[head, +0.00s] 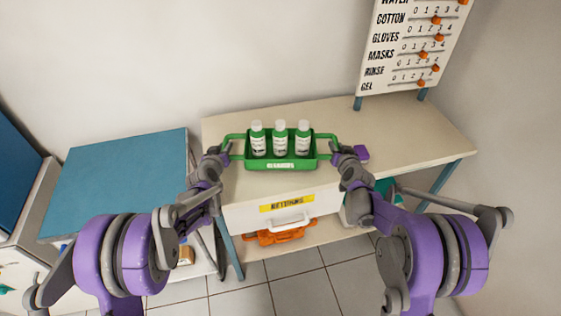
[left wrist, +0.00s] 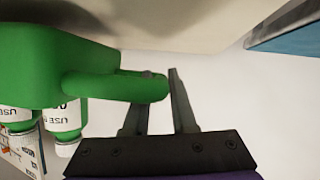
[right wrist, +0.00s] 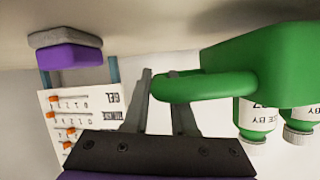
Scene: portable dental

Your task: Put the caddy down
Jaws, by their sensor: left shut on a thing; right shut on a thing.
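The green caddy (head: 310,160) is level at the front part of the beige counter (head: 400,125). Several white-and-green items are not loose: three bottles (head: 280,140) stand upright in it. My left gripper (head: 224,150) is shut on the caddy's left handle, which also shows in the left wrist view (left wrist: 120,86). My right gripper (head: 337,149) is shut on the right handle, which also shows in the right wrist view (right wrist: 205,86). The caddy's underside is hidden, so I cannot tell whether it touches the counter.
A purple block (head: 361,153) lies on the counter just right of the caddy. A board with orange sliders (head: 410,45) stands at the back right. A drawer (head: 245,215) is below the counter front. A blue-topped table (head: 115,180) stands left. The counter's right part is clear.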

